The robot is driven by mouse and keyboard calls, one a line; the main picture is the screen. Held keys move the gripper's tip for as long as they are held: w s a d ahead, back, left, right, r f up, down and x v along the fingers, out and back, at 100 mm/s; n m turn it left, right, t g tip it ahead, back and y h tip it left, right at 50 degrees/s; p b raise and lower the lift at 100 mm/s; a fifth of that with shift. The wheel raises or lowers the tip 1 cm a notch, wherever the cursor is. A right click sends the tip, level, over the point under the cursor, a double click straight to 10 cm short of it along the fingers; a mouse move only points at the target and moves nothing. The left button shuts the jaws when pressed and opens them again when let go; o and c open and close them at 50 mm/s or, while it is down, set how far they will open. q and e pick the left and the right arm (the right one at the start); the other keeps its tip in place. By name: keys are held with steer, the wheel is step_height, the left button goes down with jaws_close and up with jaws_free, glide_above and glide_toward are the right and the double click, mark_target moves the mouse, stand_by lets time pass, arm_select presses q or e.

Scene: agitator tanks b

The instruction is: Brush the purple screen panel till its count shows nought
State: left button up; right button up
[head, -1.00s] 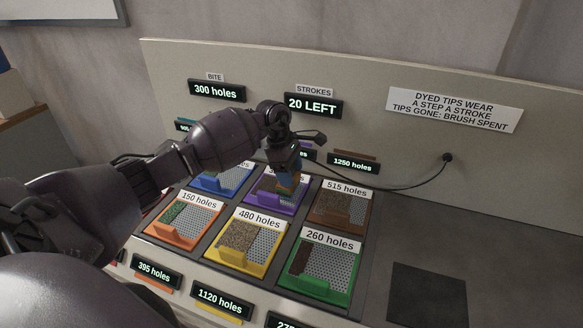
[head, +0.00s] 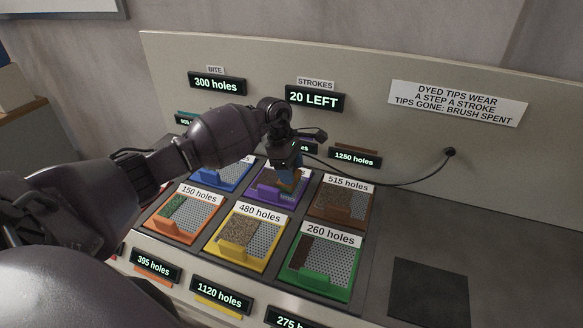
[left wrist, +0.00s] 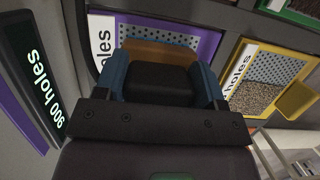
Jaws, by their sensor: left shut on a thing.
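The purple screen panel (head: 263,193) sits in the back row, in the middle, partly hidden by my left gripper (head: 287,160). Its purple frame (left wrist: 208,42) and perforated screen show in the left wrist view. A display with a purple strip (left wrist: 40,85) reads 900 holes there; in the head view my arm mostly covers it. My left gripper is shut on a brown brush (head: 290,181), held over the purple panel. The brush's brown block (left wrist: 160,52) lies between the blue fingers. I cannot tell whether its tips touch the screen. My right gripper is out of view.
Other panels stand close by: blue (head: 225,176), brown (head: 340,204), orange (head: 183,218), yellow (head: 242,245) and green (head: 321,266). The bite display (head: 217,84) reads 300 holes; the strokes display (head: 314,98) reads 20 LEFT. A cable (head: 405,184) runs to the back board.

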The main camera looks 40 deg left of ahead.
arm_select(q)
steer(key=shift+s+a, duration=0.2)
steer(key=shift+a, duration=0.65)
steer(key=shift+s+a+f+b, duration=0.15)
steer(key=shift+a+b, duration=0.2)
steer(key=shift+a, duration=0.35)
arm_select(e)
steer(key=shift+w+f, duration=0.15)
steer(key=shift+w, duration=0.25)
arm_select(q)
steer(key=shift+s+a+b, duration=0.2)
steer(key=shift+a, duration=0.45)
steer(key=shift+s+a+b, duration=0.2)
steer(key=shift+a, duration=0.7)
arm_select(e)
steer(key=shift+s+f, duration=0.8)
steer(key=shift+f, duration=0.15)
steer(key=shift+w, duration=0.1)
